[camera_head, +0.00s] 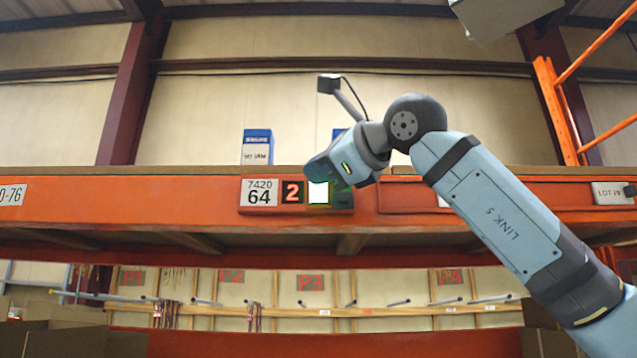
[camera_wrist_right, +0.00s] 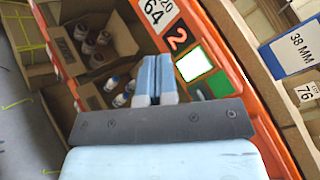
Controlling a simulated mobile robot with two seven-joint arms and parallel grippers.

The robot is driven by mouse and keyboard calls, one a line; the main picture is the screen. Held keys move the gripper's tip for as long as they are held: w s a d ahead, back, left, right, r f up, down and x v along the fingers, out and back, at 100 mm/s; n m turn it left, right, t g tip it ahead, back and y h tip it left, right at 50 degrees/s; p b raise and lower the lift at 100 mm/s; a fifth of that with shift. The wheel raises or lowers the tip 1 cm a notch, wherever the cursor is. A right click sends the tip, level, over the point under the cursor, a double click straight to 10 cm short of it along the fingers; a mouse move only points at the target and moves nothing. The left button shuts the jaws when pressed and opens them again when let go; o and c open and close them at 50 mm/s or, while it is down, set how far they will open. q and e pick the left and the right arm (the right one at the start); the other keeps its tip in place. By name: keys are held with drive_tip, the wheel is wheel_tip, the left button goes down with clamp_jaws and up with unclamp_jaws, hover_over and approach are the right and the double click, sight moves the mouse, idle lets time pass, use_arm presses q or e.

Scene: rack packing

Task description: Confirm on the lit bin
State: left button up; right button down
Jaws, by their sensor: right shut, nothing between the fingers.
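The lit bin's indicator is a module on the orange shelf beam, with a white label reading 7420 64 (camera_head: 259,196), a red 2 display (camera_head: 292,192) and a bright white square button (camera_head: 319,194) edged in green. In the right wrist view the button (camera_wrist_right: 194,64) lies just right of my fingertips, and the 2 display (camera_wrist_right: 177,38) is above them. My right gripper (camera_wrist_right: 156,76) is shut and empty. In the head view my right gripper (camera_head: 322,180) is at the button's upper edge; whether it touches cannot be told. My left gripper is not in view.
Cartons with bottles (camera_wrist_right: 100,50) lie to the left in the wrist view. A blue box (camera_head: 257,147) stands on the shelf above the label. The orange beam (camera_head: 150,217) runs across. A label LOT 79 (camera_head: 613,193) sits at far right. Hooks and tools hang below.

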sight(318, 192)
drive_tip(key=w+p, duration=0.1)
drive_tip(key=w, duration=0.3)
drive_tip(key=shift+w+p, duration=0.15)
drive_tip(key=shift+p, duration=0.25)
idle(0.6)
drive_tip(key=shift+w, duration=0.15)
idle(1.0)
drive_tip(key=shift+w, duration=0.3)
